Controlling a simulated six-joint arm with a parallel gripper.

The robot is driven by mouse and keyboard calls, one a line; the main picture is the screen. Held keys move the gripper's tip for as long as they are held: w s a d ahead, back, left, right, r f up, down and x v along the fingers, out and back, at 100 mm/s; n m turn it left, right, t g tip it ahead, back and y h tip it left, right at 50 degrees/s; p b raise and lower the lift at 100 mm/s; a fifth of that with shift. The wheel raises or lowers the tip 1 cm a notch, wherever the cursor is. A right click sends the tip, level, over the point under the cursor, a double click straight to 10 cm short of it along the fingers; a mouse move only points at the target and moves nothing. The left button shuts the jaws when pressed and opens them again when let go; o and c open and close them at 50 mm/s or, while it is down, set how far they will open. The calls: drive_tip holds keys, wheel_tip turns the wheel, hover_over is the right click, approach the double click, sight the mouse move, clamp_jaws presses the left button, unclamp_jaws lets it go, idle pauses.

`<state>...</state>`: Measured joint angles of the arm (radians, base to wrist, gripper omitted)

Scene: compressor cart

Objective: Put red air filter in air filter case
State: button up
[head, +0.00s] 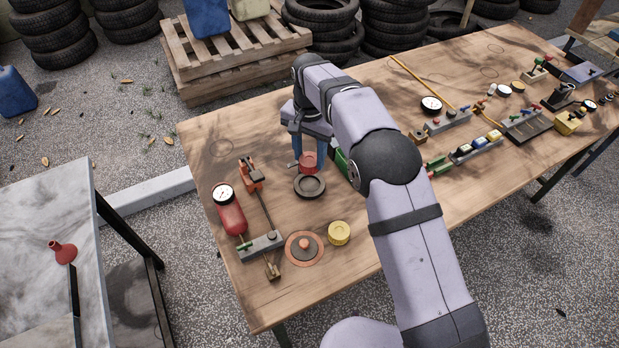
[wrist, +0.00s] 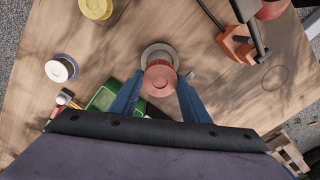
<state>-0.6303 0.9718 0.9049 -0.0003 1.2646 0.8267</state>
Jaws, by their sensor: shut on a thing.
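The red air filter (head: 308,163) is a small round red piece with a wider lower rim. My gripper (head: 309,157), with blue fingers, points down and is shut on the red air filter. The filter also shows between the fingers in the wrist view (wrist: 160,79). A dark round open dish (head: 309,187), which looks like the air filter case, lies on the wooden table just below and in front of the filter. In the wrist view the dish's pale rim (wrist: 160,49) shows partly behind the filter. The filter looks held above it, but the exact gap cannot be told.
On the table, a red cylinder with a gauge (head: 229,212) and an orange-ended tool (head: 251,176) stand left of the dish. A yellow cap (head: 339,233) and an orange-rimmed disc (head: 305,248) lie nearer. A green tray (wrist: 103,98) is close to one finger.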

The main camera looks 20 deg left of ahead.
sight(310, 159)
drive_tip(key=shift+f+p, duration=1.15)
drive_tip(key=shift+f, duration=3)
drive_tip(key=shift+f, duration=0.1)
drive_tip(key=shift+f, duration=0.1)
drive_tip(key=o, duration=1)
wheel_tip(310, 159, up, 12)
drive_tip(key=b, duration=0.3)
drive_tip(key=shift+r, duration=0.25)
